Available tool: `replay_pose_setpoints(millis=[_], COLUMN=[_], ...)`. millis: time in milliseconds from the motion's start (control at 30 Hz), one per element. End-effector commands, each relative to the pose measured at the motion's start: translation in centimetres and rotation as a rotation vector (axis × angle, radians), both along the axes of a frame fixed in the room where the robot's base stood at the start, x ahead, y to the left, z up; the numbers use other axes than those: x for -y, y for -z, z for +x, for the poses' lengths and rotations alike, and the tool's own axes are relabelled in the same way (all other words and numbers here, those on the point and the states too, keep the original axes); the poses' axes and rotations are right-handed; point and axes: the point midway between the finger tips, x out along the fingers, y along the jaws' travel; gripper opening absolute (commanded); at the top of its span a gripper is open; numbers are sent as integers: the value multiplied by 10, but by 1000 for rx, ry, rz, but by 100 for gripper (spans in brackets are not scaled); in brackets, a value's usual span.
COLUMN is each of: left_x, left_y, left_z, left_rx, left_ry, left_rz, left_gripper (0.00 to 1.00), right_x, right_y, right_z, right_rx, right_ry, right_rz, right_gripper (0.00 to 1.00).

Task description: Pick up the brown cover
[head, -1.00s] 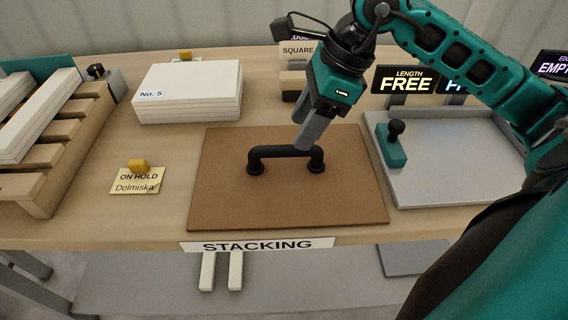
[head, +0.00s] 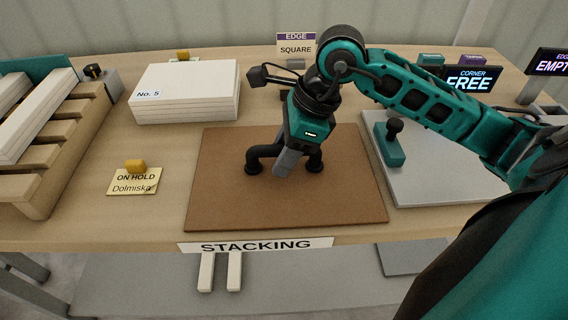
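The brown cover (head: 230,200) lies flat on the wooden table in the middle of the head view. A black bar handle (head: 256,155) stands on it, with two round feet. My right gripper (head: 285,165) points down at the middle of the handle, its grey fingers overlapping the bar in the picture. The fingers hide the middle of the bar, and I cannot tell whether they are open or shut on it. My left gripper is not in view.
A stack of white boards (head: 188,92) stands behind left, and a wooden rack (head: 62,150) stands far left. A yellow "On hold" note (head: 133,182) lies left of the cover. A grey plate (head: 440,170) with a teal clamp (head: 390,150) is to the right.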

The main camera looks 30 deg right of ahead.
Motion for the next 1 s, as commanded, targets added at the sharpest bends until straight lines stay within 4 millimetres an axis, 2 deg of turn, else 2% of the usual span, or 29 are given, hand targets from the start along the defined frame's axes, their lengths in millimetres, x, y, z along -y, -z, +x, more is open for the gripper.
replay_pose_setpoints(millis=[67, 433, 1000], left_x=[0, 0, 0], left_y=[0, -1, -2], left_z=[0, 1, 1], left_rx=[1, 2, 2], left_ry=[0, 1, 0], left_rz=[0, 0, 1], left_gripper=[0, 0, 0], right_x=[0, 0, 0], right_y=[0, 0, -5], right_z=[0, 0, 1], right_rx=[0, 0, 4], right_ry=[0, 0, 0], right_rz=[0, 0, 1], right_gripper=[35, 0, 0])
